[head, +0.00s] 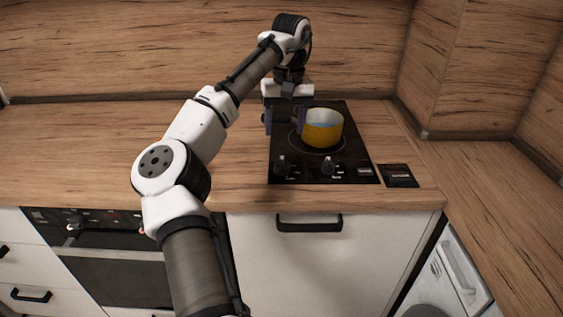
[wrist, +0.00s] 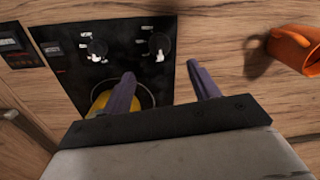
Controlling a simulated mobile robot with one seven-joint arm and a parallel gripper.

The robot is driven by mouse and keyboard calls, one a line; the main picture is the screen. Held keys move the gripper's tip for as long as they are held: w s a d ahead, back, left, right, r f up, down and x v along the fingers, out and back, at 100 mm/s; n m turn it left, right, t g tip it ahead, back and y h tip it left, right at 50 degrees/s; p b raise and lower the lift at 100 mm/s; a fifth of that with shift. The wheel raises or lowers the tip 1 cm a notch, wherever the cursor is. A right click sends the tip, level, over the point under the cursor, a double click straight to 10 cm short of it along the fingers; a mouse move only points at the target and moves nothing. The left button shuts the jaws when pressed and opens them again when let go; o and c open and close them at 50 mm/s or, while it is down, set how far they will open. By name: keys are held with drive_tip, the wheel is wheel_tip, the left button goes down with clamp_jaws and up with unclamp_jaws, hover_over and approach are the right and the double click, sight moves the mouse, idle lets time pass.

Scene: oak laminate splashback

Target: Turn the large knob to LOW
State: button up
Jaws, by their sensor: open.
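The black cooktop (head: 350,160) carries two dark knobs along its front edge. One is the left knob (head: 282,165), the other the right knob (head: 327,169). In the wrist view, which is turned around, they show as the right knob (wrist: 159,43) and the left knob (wrist: 97,47), each with a white mark. I cannot tell for sure which is larger, and the lettering is too small to read. My gripper (head: 285,120) is open and empty above the cooktop, behind the knobs and apart from them. Its two purple fingers also show in the wrist view (wrist: 162,75).
An orange mug (wrist: 291,49) lies or stands on the counter beside the cooktop. A small black panel (head: 398,176) is at the right.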

sight(282, 160)
drive_tip(key=f, duration=0.7)
drive_tip(key=f+p, duration=0.1)
drive_tip(key=f, duration=0.2)
drive_tip(key=shift+a+f, duration=0.25)
drive_tip(key=shift+f, duration=0.15)
drive_tip(key=c, duration=1)
drive_tip(key=shift+o, duration=0.2)
drive_tip(key=shift+r+m+p, duration=0.1)
drive_tip(key=shift+m+p, duration=0.3)
drive_tip(key=shift+p, duration=0.1)
drive_tip(key=m+p, duration=0.2)
drive_tip(key=m, duration=0.1)
drive_tip(key=shift+s+p, duration=0.1)
drive_tip(key=shift+p, duration=0.3)
drive_tip(key=m+p, duration=0.3)
drive_tip(key=m, duration=0.2)
drive_tip(key=shift+m+t, duration=0.3)
drive_tip(key=shift+m+p, duration=0.3)
drive_tip(key=shift+p, duration=0.05)
